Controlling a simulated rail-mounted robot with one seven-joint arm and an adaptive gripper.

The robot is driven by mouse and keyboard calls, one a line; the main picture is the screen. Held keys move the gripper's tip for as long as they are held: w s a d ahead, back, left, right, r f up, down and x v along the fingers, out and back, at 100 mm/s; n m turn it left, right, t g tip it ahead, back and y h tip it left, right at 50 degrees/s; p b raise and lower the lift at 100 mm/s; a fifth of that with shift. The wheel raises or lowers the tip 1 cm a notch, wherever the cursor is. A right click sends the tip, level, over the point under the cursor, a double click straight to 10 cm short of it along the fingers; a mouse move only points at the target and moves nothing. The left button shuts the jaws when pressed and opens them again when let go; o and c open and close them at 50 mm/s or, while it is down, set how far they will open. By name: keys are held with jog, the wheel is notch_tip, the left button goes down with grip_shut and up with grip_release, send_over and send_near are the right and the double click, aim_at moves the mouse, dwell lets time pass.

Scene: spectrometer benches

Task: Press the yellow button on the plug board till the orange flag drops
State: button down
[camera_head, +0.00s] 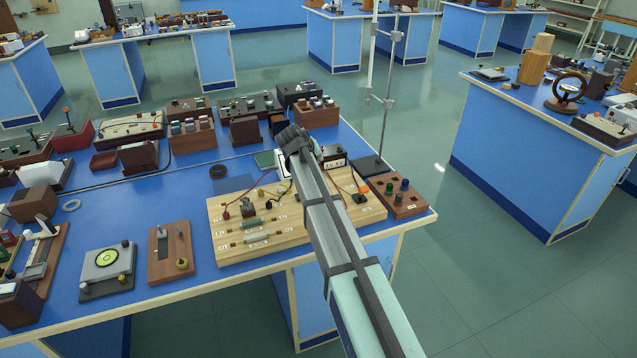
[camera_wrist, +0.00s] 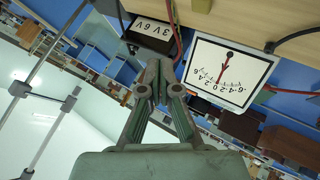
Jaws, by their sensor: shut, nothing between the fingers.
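The plug board (camera_head: 232,252) is a pale wooden board near the bench's front right edge in the head view. It carries wires, terminals and resistors, and its middle is hidden behind my arm. A small orange piece (camera_head: 363,188) stands on its right part; I cannot tell whether it is the flag. I cannot make out the yellow button for certain. My gripper (camera_head: 293,138) is over the board's back side in the head view. In the wrist view my gripper (camera_wrist: 158,66) is shut and empty, close to the board's edge (camera_wrist: 240,14).
A white dial meter (camera_wrist: 226,72) and a black box marked 3V 6V (camera_wrist: 152,33) are close to my fingers. A brown block with coloured knobs (camera_head: 398,196) stands to the right. A metal stand (camera_head: 388,105) rises behind. Instruments crowd the bench's left and back.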

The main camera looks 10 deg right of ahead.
jog(key=shift+f+b, duration=1.25)
jog(key=shift+f, duration=1.75)
jog(key=shift+f, duration=0.2)
jog(key=shift+f+b, duration=0.25)
jog(key=shift+b, duration=0.05)
jog(key=shift+f, duration=0.45)
jog(key=shift+r, duration=0.9)
jog(key=shift+r+p, duration=1.25)
jog(key=shift+r, duration=1.3)
